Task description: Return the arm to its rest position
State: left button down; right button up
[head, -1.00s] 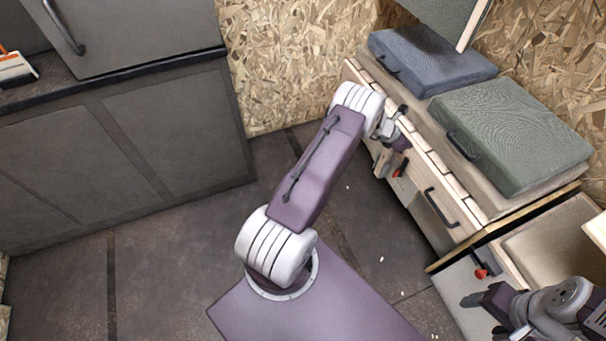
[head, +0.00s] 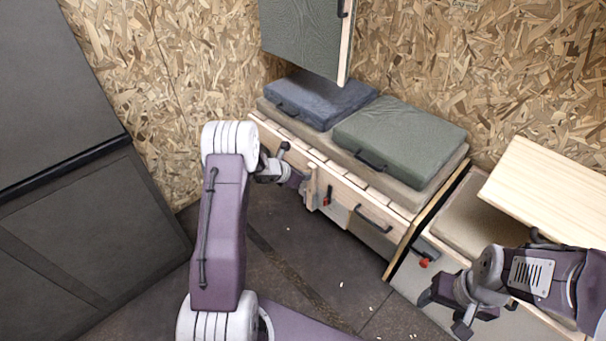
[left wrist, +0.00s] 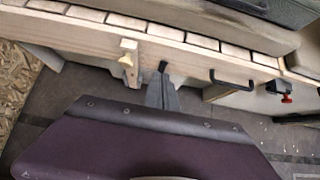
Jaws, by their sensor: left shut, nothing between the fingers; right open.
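My left arm (head: 218,235) reaches up from the bottom of the head view and bends toward the wooden bench front (head: 345,185). My left gripper (head: 300,184) is shut and empty, close to a small wooden block on the bench front (head: 312,188); whether they touch I cannot tell. In the left wrist view its closed fingers (left wrist: 162,88) point at the bench front, right of the wooden block (left wrist: 129,62). My right gripper (head: 446,312) is open and empty at the lower right, in front of the open compartment.
A blue cushion (head: 318,98) and a green cushion (head: 400,142) lie on the bench. A green panel (head: 305,35) hangs above. A raised wooden lid (head: 545,190) stands at the right. A dark cabinet (head: 90,240) stands left. Open floor (head: 300,270) lies between.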

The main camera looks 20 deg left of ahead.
pick_arm(q)
jog(key=shift+s, duration=0.1)
jog(key=w+d+r+m+h, duration=0.1)
jog(key=w+d+r+m, duration=0.1)
jog(key=d+r, duration=0.6)
jog(key=s+d+r+m+g+h, duration=0.1)
jog(key=s+d+r+m, duration=0.2)
jog(key=s+d+m, duration=0.15)
jog(key=s+d+r+m+g, duration=0.1)
jog(key=s+d+r+m, duration=0.1)
jog(key=s+d+m, duration=0.3)
jog(key=s+a+f+m+g+y, duration=0.3)
jog(key=s+a+m, duration=0.1)
jog(key=s+m, duration=0.7)
jog(key=s+a+f+m+g+y, duration=0.2)
jog(key=s+a+f+m, duration=0.15)
jog(key=s+m, duration=0.7)
notch_tip(320, 180, up, 31)
jog(key=s+n+p, duration=0.1)
jog(key=p, duration=2.8)
jog(key=shift+s+a+f+n+p, duration=0.2)
jog(key=shift+a+n+p, duration=0.1)
jog(key=shift+n, duration=0.1)
